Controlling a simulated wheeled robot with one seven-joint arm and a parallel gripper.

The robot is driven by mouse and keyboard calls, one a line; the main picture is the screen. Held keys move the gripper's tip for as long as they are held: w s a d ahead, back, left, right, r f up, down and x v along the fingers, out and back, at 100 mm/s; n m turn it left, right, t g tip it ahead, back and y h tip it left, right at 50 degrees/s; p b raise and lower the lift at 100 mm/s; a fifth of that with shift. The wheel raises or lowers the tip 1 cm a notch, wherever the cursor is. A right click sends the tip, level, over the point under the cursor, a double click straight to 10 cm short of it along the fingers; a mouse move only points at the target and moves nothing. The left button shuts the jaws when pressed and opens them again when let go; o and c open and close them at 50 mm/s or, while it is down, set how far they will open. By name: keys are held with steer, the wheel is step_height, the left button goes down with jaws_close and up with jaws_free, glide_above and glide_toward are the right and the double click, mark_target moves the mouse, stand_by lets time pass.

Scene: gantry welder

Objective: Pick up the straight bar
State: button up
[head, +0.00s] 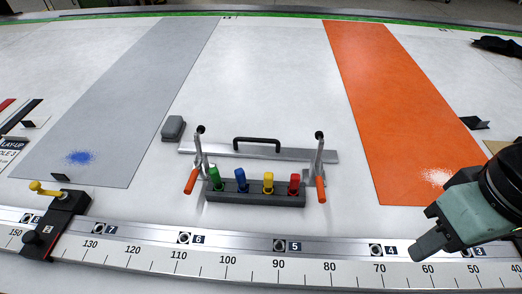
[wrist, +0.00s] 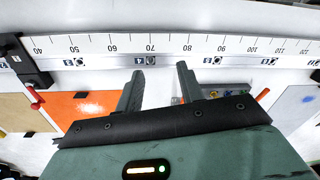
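A straight grey metal bar (head: 228,152) lies across the white table in the middle of the head view. A black arched handle (head: 257,141) stands on its middle. Toggle clamps with orange grips, left (head: 191,180) and right (head: 320,188), stand at the bar. I cannot tell whether they press on it. My gripper (head: 428,247) is at the lower right of the head view, over the scale rail and well away from the bar. In the wrist view its two fingers (wrist: 159,88) are apart with nothing between them. The bar is mostly hidden there.
A dark block (head: 255,191) with green, blue, yellow and red pegs stands in front of the bar. A numbered scale rail (head: 235,265) runs along the near edge, with a black stop (head: 60,222) at left. Grey (head: 130,100) and orange (head: 385,100) strips lie either side.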

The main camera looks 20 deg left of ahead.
steer(key=w+a+f+m+g+y+b, duration=0.3)
steer(key=w+a+m+b, duration=0.2)
steer(key=w+a+m, duration=0.4)
steer(key=w+a+f+m+g+y+b, duration=0.3)
steer(key=w+a+m+b, duration=0.3)
steer(key=w+a, duration=0.5)
steer(key=m+g+y+b, duration=0.4)
steer(key=m+y+b, duration=0.15)
steer(key=m, duration=0.85)
glide_toward(260, 139)
steer(key=x, duration=0.4)
steer(key=shift+w+a+f, duration=0.15)
steer(key=shift+a+f, duration=0.25)
steer(key=shift+a, duration=0.1)
steer(key=x, duration=0.3)
steer(key=p+x, duration=0.1)
steer(key=shift+s, duration=0.55)
steer(key=shift+s+a+f, duration=0.2)
steer(key=shift+s+a, duration=0.05)
steer(key=shift+r, duration=0.1)
jaws_close()
